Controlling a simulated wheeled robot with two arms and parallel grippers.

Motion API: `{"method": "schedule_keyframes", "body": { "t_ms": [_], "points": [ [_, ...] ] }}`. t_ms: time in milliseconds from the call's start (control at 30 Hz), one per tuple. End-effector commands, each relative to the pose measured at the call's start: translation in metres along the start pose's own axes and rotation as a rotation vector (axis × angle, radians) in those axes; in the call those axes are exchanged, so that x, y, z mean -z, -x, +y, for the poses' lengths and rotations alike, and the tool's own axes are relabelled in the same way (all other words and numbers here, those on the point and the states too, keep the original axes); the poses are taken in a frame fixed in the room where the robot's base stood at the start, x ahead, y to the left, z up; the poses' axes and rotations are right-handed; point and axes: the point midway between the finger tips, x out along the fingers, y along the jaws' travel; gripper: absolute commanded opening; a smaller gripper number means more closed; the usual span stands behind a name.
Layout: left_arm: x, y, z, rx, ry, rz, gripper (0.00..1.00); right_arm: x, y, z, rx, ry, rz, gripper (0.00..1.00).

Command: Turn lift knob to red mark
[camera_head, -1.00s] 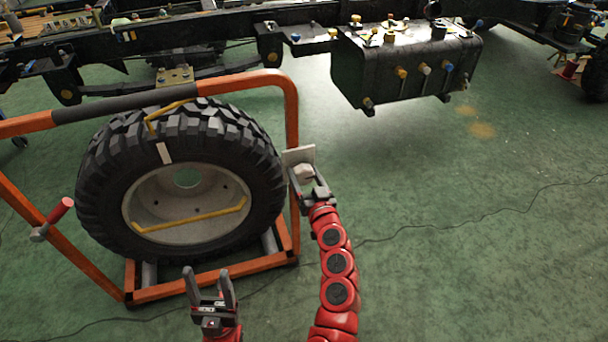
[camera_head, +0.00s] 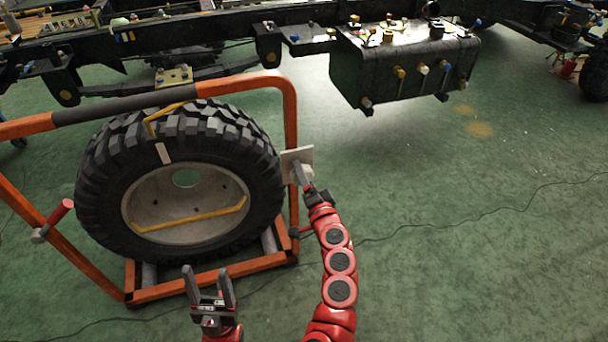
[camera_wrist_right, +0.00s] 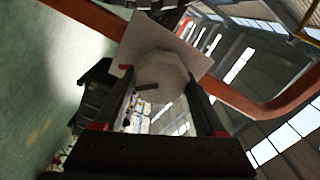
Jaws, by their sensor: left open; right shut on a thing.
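The lift knob (camera_wrist_right: 163,72) is a pale, faceted knob with a short dark line on its face. It sits on a whitish square plate (camera_wrist_right: 190,45), which shows in the head view (camera_head: 303,154) on the right post of the orange wheel frame. My right gripper (camera_head: 302,176) is shut on the knob, its fingers either side of it in the right wrist view (camera_wrist_right: 161,88). A small red patch (camera_wrist_right: 125,67) shows by the plate's left edge; I cannot tell if it is the red mark. My left gripper (camera_head: 208,282) is open and empty, low in front of the frame.
The orange frame (camera_head: 292,110) holds a large tyre (camera_head: 105,180). A red-handled lever (camera_head: 60,212) sticks out at its left. A dark chassis with a black tank (camera_head: 400,80) stands behind. A cable crosses the green floor (camera_head: 480,250); the floor at right is clear.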

Motion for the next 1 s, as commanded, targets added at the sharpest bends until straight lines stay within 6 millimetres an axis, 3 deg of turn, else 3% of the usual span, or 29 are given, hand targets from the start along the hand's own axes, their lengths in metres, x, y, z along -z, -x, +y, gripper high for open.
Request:
{"method": "schedule_keyframes", "body": {
  "t_ms": [400, 900, 933, 1000],
  "points": [
    [0.0003, -0.0019, -0.0001, 0.000, 0.000, 0.000, 0.59, -0.0012, 0.0003, 0.0017, -0.001, -0.165, -0.003, 0.17],
    [0.0003, -0.0020, -0.0001, 0.000, 0.000, 0.000, 0.59, -0.0015, 0.0003, 0.0018, -0.001, -0.181, -0.003, 0.17],
    [0.0003, -0.0020, -0.0001, 0.000, 0.000, 0.000, 0.59, -0.0015, 0.0003, 0.0018, -0.001, -0.181, -0.003, 0.76],
    [0.0003, -0.0021, -0.0001, 0.000, 0.000, 0.000, 0.59, -0.0014, 0.0002, 0.0017, -0.001, -0.181, -0.003, 0.89]
  ]
}}
